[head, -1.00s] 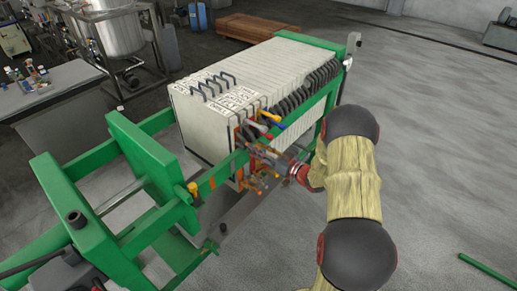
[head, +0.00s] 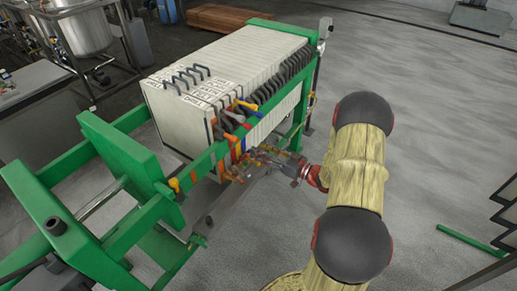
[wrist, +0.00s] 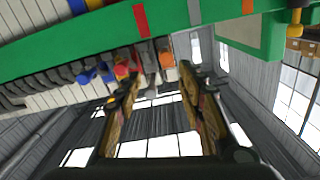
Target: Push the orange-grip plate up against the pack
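A pack of white plates (head: 224,50) with black handles hangs in a green press frame. In the wrist view an orange grip (wrist: 167,60) sits under the green rail, at the right end of the row of plates. Whether its plate touches the pack cannot be told. My gripper (head: 256,158) is below the near rail, beside the plate edges, partly blurred among other parts in the head view. In the wrist view my gripper (wrist: 157,88) has its two fingers apart, with the orange grip just beyond and between their tips. Nothing is visibly held.
A red grip (wrist: 122,68) and a blue grip (wrist: 88,75) lie left of the orange one. The green near rail (head: 205,163) passes above my gripper. A green end block (head: 125,155) stands left of the pack, with a gap between. Floor at right is mostly clear.

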